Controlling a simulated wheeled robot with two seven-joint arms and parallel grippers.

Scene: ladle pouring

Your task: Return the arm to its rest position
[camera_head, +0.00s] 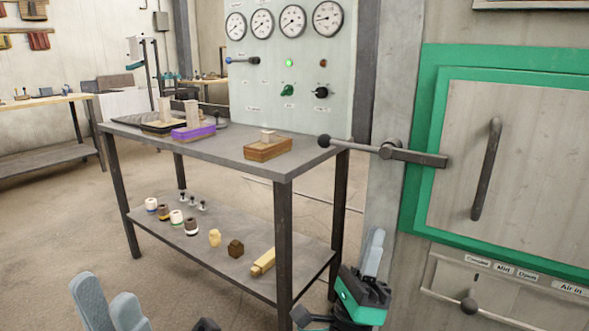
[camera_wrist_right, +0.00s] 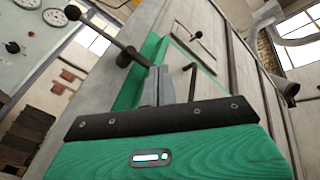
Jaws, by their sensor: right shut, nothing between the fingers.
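My right gripper (camera_head: 374,250) is at the lower middle of the head view, in front of the grey post beside the furnace door. Its light blue fingers point up and are together, with nothing between them. In the right wrist view the gripper (camera_wrist_right: 160,85) shows its fingers closed beyond the green housing. My left gripper (camera_head: 107,297) is at the bottom left edge, in front of the floor. Its two fingers are apart, and I see nothing between them. No ladle is in view.
The furnace door (camera_head: 505,160) has a green frame and a latch lever (camera_head: 360,149) sticking out left, above my right gripper. A metal table (camera_head: 230,150) with moulds on top and several small items on its lower shelf stands left of that gripper.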

